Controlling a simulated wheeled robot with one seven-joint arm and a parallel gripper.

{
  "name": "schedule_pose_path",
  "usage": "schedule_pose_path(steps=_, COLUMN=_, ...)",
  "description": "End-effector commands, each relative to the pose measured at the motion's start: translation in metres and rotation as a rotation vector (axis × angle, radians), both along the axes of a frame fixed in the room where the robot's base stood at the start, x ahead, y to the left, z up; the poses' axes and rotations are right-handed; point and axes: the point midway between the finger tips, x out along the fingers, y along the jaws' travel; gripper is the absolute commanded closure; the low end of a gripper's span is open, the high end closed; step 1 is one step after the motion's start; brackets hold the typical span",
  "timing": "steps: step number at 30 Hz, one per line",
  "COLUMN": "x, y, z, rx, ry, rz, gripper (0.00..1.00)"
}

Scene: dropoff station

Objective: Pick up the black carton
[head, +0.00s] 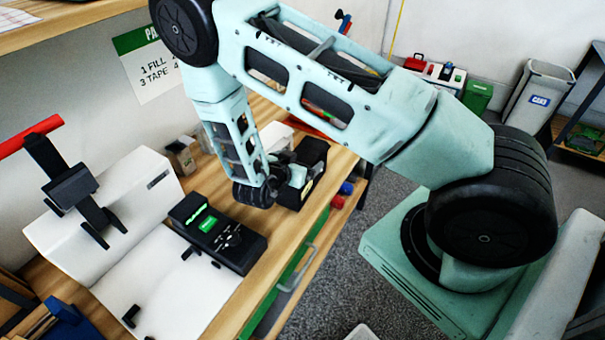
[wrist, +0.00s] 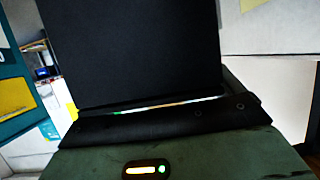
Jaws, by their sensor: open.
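The black carton (head: 314,153) stands on the wooden bench near its far right end in the head view, partly hidden by my wrist. Its flat dark face fills the upper middle of the wrist view (wrist: 130,50), very close to the camera. My gripper (head: 292,178) is open at the carton, at the end of the lowered arm. The fingertips are hard to make out in both views, and I cannot tell whether they touch the carton.
A black device with a green screen (head: 212,228) lies on the bench nearer the camera. A white machine with a red handle (head: 120,205) stands to the left. Small containers (head: 181,157) sit behind my wrist. Grey floor (head: 350,250) lies beyond the bench's right edge.

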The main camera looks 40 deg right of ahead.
Motion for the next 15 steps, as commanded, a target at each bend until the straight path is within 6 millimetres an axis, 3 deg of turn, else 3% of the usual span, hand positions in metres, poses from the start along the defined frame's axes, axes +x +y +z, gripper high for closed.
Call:
schedule_pose_path(steps=2, x=0.0, y=0.0002, z=-0.0002, rx=0.0, ry=0.0, rz=0.0, gripper=0.07)
schedule_pose_path(steps=3, x=0.0, y=0.0002, z=-0.0001, rx=0.0, ry=0.0, rz=0.0, gripper=0.13)
schedule_pose_path(steps=9, x=-0.0001, y=0.0004, z=-0.0001, rx=0.0, ry=0.0, rz=0.0, gripper=0.68)
schedule_pose_path(steps=15, x=0.0, y=0.0003, z=0.0003, rx=-0.001, ry=-0.001, rz=0.0, gripper=0.72)
